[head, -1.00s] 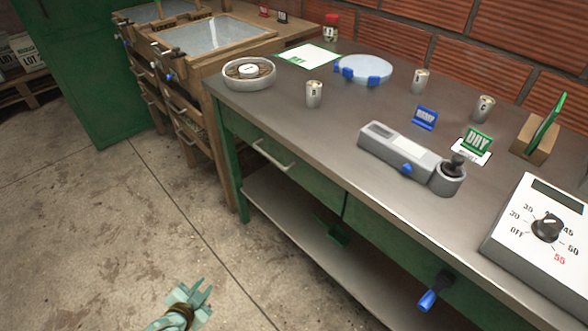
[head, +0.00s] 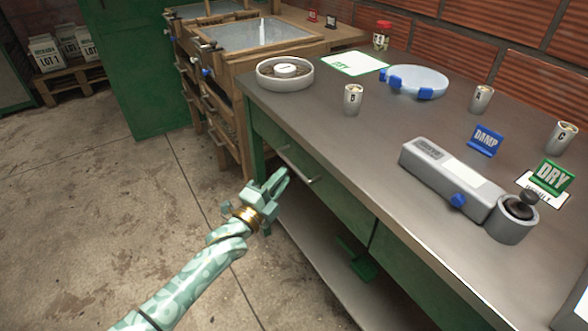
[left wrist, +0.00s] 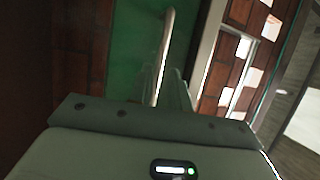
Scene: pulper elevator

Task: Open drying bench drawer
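The green bench drawer (head: 335,190) is shut, flush under the steel top. Its metal bar handle (head: 314,180) shows just beyond my left gripper (head: 281,178) in the head view. The gripper's fingers point up and right toward the handle, with a narrow gap between them. In the left wrist view the handle (left wrist: 166,45) runs lengthwise against the green drawer front (left wrist: 138,45), down to the dark fingers (left wrist: 167,90). I cannot tell whether the fingers touch it. My right gripper is not in view.
The steel bench top (head: 330,125) holds a round dish (head: 285,74), several small cups, a grey meter (head: 455,180) and DAMP and DRY signs. A lower shelf (head: 310,245) lies under the drawer. Wooden screen-topped stands (head: 240,70) adjoin at the left. The floor in front is clear.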

